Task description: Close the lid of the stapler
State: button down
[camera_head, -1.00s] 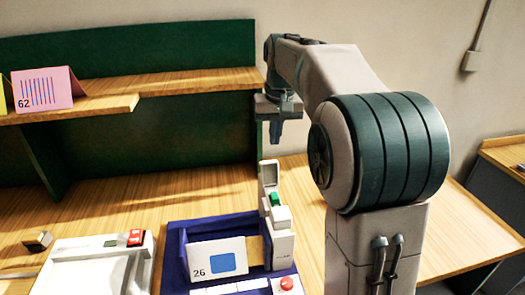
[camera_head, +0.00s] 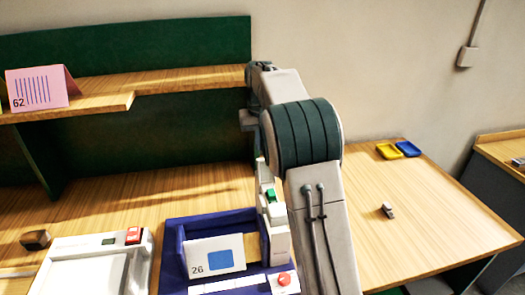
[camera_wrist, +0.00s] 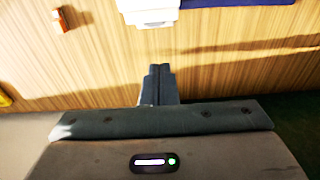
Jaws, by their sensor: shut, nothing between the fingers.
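What looks like the stapler is a narrow pale unit (camera_head: 278,232) with a green part, at the right side of the blue tray. Its lid, a pale flap (camera_head: 261,171), stands raised at the back; my arm partly covers it. A white part (camera_wrist: 150,8) at the top edge of the wrist view may belong to it. My gripper (camera_wrist: 160,72) is shut and empty over the wooden table, apart from that white part. In the head view my arm hides the fingers; they are behind the unit.
The blue tray (camera_head: 172,240) holds a card marked 26. A small grey item (camera_head: 388,210) and yellow (camera_head: 388,151) and blue (camera_head: 408,148) dishes lie on the mostly clear right tabletop.

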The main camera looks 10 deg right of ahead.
aim_at(266, 170)
jog(key=s, duration=0.1)
jog(key=s+f, duration=0.1)
jog(key=shift+s+p, duration=0.4)
jog(key=shift+s, duration=0.45)
